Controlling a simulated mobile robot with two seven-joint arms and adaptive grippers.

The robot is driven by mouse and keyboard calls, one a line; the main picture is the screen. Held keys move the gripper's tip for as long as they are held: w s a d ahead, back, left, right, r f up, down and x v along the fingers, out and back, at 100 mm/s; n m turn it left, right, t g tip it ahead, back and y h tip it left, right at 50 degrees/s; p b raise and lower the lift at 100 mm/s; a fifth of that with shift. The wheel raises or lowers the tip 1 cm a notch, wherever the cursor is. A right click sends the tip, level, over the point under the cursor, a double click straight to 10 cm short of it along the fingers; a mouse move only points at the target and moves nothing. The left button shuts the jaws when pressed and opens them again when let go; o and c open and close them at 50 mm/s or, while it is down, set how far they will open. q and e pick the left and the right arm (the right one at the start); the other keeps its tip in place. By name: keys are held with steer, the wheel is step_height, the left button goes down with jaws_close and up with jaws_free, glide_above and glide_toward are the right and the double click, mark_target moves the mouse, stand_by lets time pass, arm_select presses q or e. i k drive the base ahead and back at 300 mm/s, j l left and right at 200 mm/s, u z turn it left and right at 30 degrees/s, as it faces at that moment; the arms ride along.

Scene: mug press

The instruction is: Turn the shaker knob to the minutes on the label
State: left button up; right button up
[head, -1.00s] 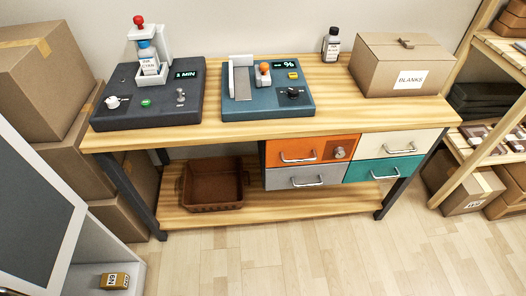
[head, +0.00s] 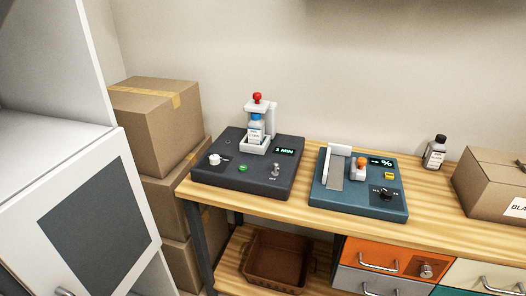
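The shaker is a dark grey box (head: 242,180) on the left of the wooden bench. Its white knob (head: 214,159) sits at the left of its top, with a pointer too small to read. A green button (head: 243,168) and a small metal switch (head: 276,170) are on the same top. A lit display (head: 284,151) reads a digit, perhaps 1, then MIN. A bottle with a blue cap and white label (head: 256,130) stands in the white holder (head: 268,112) under a red-topped clamp. The label's print is too small to read. Neither gripper is in view.
A teal machine (head: 340,199) with a % display and black knob stands right of the shaker. A dark bottle (head: 434,153) and a cardboard box (head: 490,180) are farther right. Stacked boxes (head: 155,130) and a white cabinet (head: 60,170) stand left. Drawers are below the bench.

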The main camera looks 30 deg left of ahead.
mark_target(215, 159)
steer(key=u, duration=1.3)
steer(key=i+l+z, duration=0.15)
steer(key=z, duration=0.2)
steer(key=i+l+z, duration=0.1)
steer(key=z, duration=0.25)
steer(key=i, duration=0.05)
